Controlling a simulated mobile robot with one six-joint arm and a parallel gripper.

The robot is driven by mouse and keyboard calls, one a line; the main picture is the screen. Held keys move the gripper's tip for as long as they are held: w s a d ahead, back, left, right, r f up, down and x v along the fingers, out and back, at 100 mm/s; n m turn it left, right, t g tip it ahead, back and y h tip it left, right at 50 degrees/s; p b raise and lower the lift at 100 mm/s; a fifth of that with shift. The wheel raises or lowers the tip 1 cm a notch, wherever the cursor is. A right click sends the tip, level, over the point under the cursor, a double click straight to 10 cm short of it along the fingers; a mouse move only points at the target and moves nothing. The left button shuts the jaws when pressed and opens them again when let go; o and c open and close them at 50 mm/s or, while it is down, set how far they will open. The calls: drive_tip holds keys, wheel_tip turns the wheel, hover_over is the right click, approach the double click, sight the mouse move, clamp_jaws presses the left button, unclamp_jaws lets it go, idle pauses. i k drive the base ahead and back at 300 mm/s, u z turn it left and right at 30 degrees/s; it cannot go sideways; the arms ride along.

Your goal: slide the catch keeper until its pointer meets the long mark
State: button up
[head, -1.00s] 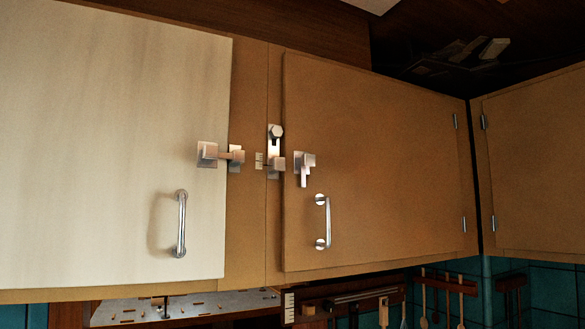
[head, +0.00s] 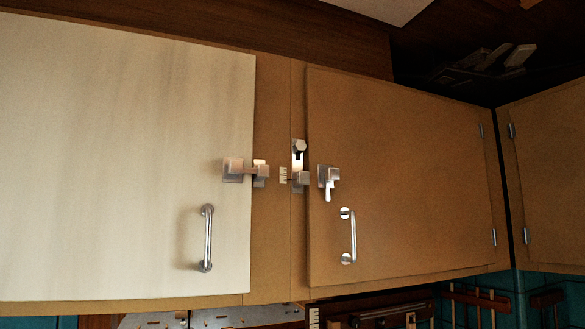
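The catch keeper (head: 298,163) appears to be the upright metal plate on the strip between the two cabinet doors. It has a hexagonal bolt head (head: 300,146) at its top and a small block (head: 303,178) at its lower end. A small pale scale plate (head: 284,175) with dark marks lies just left of the block. The pointer and which mark is long are too small to tell. A metal latch (head: 328,178) with a downward lever sits on the brown door, right of the keeper and apart from it. My gripper is not in view.
The pale left door (head: 120,150) has a bar handle (head: 207,238) and a catch (head: 233,170) reaching right onto the strip. The brown door (head: 410,180) has a handle (head: 350,236). Both look shut. Tools hang below. The space before the keeper looks clear.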

sight(301, 178)
drive_tip(key=u, duration=0.8)
drive_tip(key=k, duration=1)
drive_tip(key=z, duration=0.7)
drive_tip(key=i, duration=1)
